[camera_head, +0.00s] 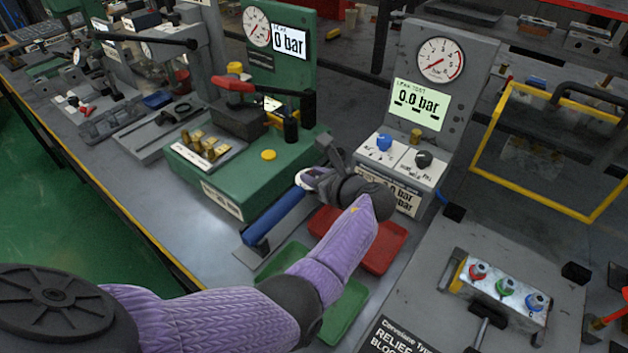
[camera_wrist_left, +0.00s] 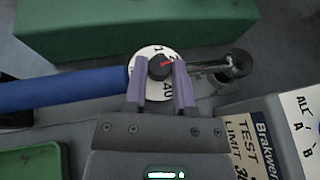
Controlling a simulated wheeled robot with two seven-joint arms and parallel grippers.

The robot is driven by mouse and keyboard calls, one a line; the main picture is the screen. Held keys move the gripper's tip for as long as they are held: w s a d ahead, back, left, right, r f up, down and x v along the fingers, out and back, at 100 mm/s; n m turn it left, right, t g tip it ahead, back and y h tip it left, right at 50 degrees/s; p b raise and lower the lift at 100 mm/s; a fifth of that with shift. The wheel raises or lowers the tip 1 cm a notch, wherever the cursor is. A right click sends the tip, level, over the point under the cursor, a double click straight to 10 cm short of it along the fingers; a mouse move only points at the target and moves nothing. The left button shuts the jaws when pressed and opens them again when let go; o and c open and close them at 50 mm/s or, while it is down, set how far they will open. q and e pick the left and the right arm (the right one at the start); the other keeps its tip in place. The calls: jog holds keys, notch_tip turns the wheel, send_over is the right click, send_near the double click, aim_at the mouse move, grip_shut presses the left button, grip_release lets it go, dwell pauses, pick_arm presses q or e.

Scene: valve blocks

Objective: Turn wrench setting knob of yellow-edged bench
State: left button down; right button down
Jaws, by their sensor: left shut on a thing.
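A torque wrench with a blue handle (camera_head: 272,218) lies on the grey bench with the yellow edge (camera_head: 148,238); its handle also shows in the left wrist view (camera_wrist_left: 60,90). Its setting knob (camera_wrist_left: 159,67) is black with a red pointer, on a white numbered dial (camera_wrist_left: 150,51). The pointer is directed right, close to the 2. My left gripper (camera_wrist_left: 158,75) has its two purple fingers on either side of the knob, shut on it. In the head view my left gripper (camera_head: 326,172) is over the wrench's far end and hides most of the dial. My right gripper is not in view.
A green test block (camera_head: 228,180) stands behind the wrench. A grey leak tester (camera_head: 420,125) with a blue and a black knob is just right of my gripper. A red tray (camera_head: 392,246) and a green tray (camera_head: 345,312) lie under my left arm.

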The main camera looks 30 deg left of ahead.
pick_arm(q)
jog(key=shift+w+f+n+g+y+b, duration=0.1)
jog(key=shift+n+g+y+b, duration=0.05)
jog(key=shift+n+g+b, duration=0.35)
jog(key=shift+w+f+n+g+y+b, duration=0.1)
jog(key=shift+n+g+y+b, duration=0.05)
jog(key=shift+n+g+b, duration=0.35)
jog(key=shift+r+g, duration=0.15)
jog(key=shift+g, duration=0.25)
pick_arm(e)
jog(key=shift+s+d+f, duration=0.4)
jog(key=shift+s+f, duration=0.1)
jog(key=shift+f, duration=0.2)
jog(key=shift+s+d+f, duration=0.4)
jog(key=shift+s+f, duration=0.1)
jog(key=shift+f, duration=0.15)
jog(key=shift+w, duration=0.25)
pick_arm(q)
jog(key=shift+c, duration=2.1)
grip_release()
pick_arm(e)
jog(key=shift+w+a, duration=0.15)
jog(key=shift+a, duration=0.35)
